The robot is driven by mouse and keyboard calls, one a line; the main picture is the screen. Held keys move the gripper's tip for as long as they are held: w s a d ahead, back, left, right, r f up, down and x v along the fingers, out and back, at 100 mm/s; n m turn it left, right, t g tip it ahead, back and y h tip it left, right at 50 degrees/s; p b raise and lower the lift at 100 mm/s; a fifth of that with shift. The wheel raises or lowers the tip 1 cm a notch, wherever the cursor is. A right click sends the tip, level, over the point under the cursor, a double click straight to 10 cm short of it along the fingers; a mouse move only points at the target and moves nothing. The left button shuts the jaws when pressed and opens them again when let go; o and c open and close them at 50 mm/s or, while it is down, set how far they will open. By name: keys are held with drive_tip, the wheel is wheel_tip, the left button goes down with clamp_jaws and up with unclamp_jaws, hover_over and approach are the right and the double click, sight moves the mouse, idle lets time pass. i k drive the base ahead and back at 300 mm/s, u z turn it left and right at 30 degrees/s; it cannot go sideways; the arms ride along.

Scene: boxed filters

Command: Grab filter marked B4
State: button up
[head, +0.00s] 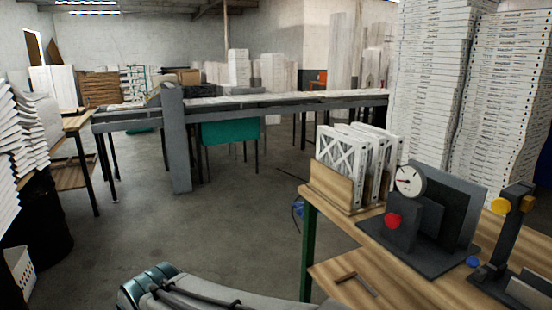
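Several white-framed filters (339,152) stand upright side by side in a wooden rack (328,185) on the workbench at the right. The nearest one at the left shows a crossed face. The filters partly hide one another, and I cannot read a B4 mark on any of them. Part of my own arm crosses the bottom of the head view, well apart from the rack. My gripper is not in view.
A gauge device with a red button (393,220) stands right of the rack, beside a dark stand (513,230). A small hammer-like tool (357,283) lies on the lower shelf. Box stacks (430,70) rise behind. The concrete floor (235,220) left of the bench is open.

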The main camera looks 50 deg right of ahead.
sight(346, 154)
drive_tip(key=z, duration=0.4)
drive_tip(key=i, duration=1.5)
drive_tip(key=z, duration=1.55)
drive_tip(key=i, duration=0.85)
drive_tip(key=z, duration=0.95)
